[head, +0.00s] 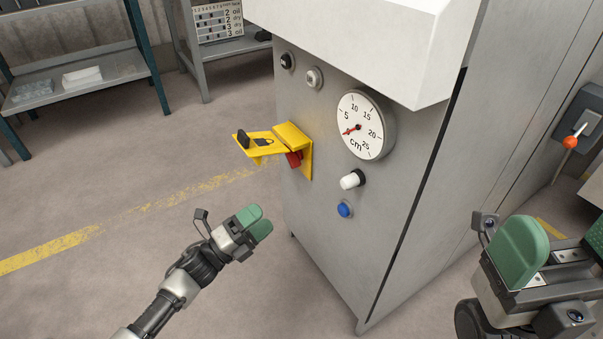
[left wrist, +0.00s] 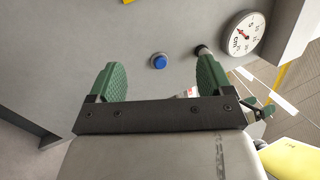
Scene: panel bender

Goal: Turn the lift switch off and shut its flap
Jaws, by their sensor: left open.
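The lift switch's yellow flap (head: 265,139) stands raised and juts out to the left from the yellow housing on the cabinet front in the head view. The red switch (head: 293,159) shows partly below it; its setting cannot be told. My left gripper (head: 256,223) is open and empty, below and in front of the flap, apart from it. In the left wrist view its green fingers (left wrist: 163,82) stand wide apart, facing the cabinet. My right gripper (head: 560,244) is at the lower right in the head view, with its green fingers apart, away from the switch.
The cabinet (head: 345,240) carries a round cm gauge (head: 372,124), a white knob (head: 351,180) and a blue button (head: 344,210) right of the switch. A white overhang (head: 370,45) juts out above. Shelves (head: 85,70) stand behind at left. Floor left of the cabinet is clear.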

